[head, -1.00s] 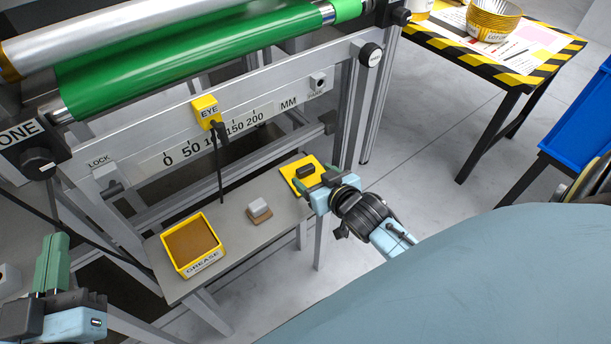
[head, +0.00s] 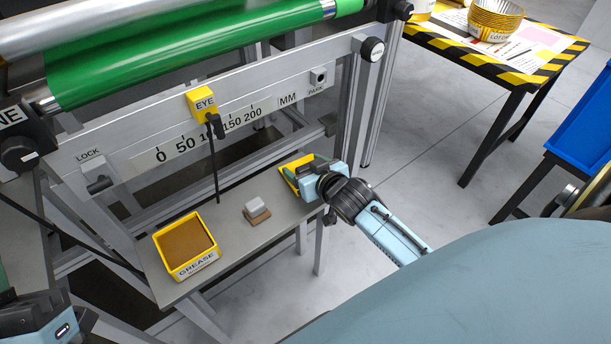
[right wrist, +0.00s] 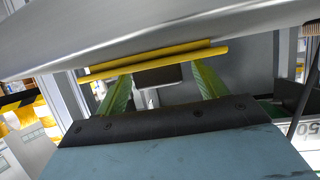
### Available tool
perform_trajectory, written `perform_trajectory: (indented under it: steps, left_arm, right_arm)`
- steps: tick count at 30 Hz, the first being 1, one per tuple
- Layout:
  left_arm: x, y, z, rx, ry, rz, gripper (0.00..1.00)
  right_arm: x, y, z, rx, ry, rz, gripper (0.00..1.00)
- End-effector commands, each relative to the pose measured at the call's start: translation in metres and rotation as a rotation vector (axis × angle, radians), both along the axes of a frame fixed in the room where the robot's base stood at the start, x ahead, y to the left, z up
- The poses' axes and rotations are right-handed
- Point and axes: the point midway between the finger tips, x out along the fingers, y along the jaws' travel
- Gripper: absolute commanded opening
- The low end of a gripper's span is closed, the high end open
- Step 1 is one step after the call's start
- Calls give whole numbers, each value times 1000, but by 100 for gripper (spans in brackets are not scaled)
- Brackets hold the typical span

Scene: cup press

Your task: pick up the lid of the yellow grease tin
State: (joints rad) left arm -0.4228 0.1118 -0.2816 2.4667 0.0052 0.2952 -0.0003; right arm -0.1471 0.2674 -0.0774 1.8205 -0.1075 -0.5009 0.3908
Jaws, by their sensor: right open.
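The lid (head: 287,177) is a flat yellow plate at the far right end of the grey shelf, partly hidden by my right gripper (head: 303,174). In the right wrist view, the lid (right wrist: 150,61) shows edge-on as a yellow strip. Its dark handle (right wrist: 158,76) sits between the green fingers of my right gripper (right wrist: 162,72), which are open with gaps at both sides. The yellow grease tin (head: 188,245) stands uncovered at the shelf's near left, with brown grease inside. My left gripper (head: 4,282) is mostly cut off at the lower left edge.
A small block with a grey top and brown base (head: 256,210) lies on the shelf (head: 228,232) between tin and lid. The machine rail (head: 130,160) with its scale and the yellow EYE sensor (head: 202,103) runs above the shelf. A striped table (head: 520,75) stands at the right.

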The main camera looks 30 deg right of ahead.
Motion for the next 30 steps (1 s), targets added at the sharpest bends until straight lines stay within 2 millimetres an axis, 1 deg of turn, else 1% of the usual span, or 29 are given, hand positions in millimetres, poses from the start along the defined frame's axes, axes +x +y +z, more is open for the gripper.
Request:
perform_trajectory:
  steps: [7, 8, 18, 19, 26, 30]
  left_arm:
    - [-1, 0, 1, -2, -8, 0, 0]
    - [-1, 0, 1, -2, -8, 0, 0]
    - [-1, 0, 1, -1, -7, 1, 0]
    - [-1, 0, 1, -1, -7, 1, 0]
    - [0, 0, 1, -1, -6, 1, 0]
    - [1, 0, 1, 2, 9, 1, 0]
  right_arm:
    - [1, 0, 0, 0, 1, 0, 71]
    - [1, 0, 0, 0, 0, 0, 68]
    - [1, 0, 0, 0, 0, 0, 24]
    - [1, 0, 0, 0, 0, 0, 22]
    - [1, 0, 0, 0, 0, 0, 22]
    - [1, 0, 4, 0, 0, 0, 22]
